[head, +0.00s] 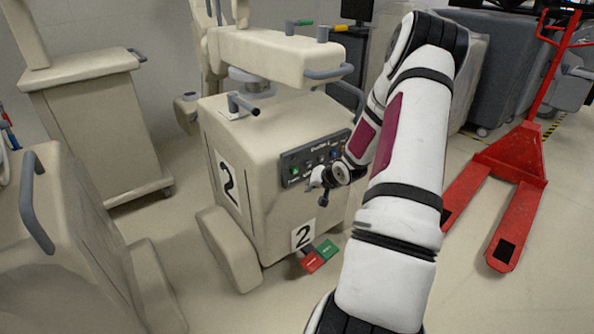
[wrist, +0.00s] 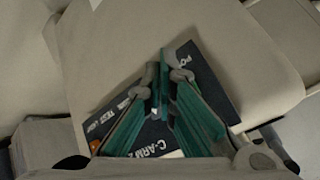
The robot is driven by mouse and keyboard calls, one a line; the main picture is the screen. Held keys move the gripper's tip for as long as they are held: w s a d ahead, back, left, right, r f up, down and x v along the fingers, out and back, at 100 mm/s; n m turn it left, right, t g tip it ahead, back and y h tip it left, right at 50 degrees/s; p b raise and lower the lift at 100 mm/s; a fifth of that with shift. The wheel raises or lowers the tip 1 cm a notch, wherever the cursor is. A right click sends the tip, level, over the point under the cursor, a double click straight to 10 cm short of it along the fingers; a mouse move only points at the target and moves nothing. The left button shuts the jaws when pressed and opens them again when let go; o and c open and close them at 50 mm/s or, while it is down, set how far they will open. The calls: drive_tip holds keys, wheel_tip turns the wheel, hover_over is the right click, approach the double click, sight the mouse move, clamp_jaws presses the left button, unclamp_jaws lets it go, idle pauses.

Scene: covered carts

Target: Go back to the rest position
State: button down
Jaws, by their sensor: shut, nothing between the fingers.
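My gripper (head: 318,190) is at the front of a beige cart, by its dark control panel (head: 301,165). The cart (head: 255,135) carries a "2" label on its side and another low on its front. In the wrist view my gripper (wrist: 164,75) shows teal fingers that come together in front of the dark panel (wrist: 212,75), with nothing held between them. Lettering on the panel is partly readable, including "C-ARM". The fingers and wrist hide part of the panel. I cannot tell whether the fingertips touch it.
Red and green pedals (head: 318,256) sit low at the cart's front. Other beige carts stand at the left (head: 90,110) and near left (head: 75,240). A red pallet jack (head: 510,155) stands at the right. Open floor (head: 475,300) lies in front of the jack.

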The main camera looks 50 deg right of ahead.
drive_tip(key=shift+s+a, duration=0.1)
drive_tip(key=shift+s, duration=0.25)
idle(0.3)
drive_tip(key=s+a+r+n+g+h, duration=0.1)
drive_tip(key=a+r+n+g, duration=0.2)
drive_tip(key=a+r, duration=0.85)
drive_tip(key=s+a+r+n+g, duration=0.2)
drive_tip(key=a+r+n, duration=0.1)
drive_tip(key=a+r, duration=0.8)
drive_tip(key=s+a+r+n+g+y, duration=0.1)
drive_tip(key=s+a+r+n+y, duration=0.2)
drive_tip(key=s+a, duration=0.8)
drive_tip(key=s+a+r+n+g+y, duration=0.15)
drive_tip(key=s+a+r, duration=0.25)
drive_tip(key=s+a, duration=0.75)
wheel_tip(320, 180, up, 15)
drive_tip(key=t+p, duration=0.3)
drive_tip(key=p, duration=1)
drive_tip(key=shift+d+n+h+p, duration=0.35)
drive_tip(key=shift+p, duration=0.05)
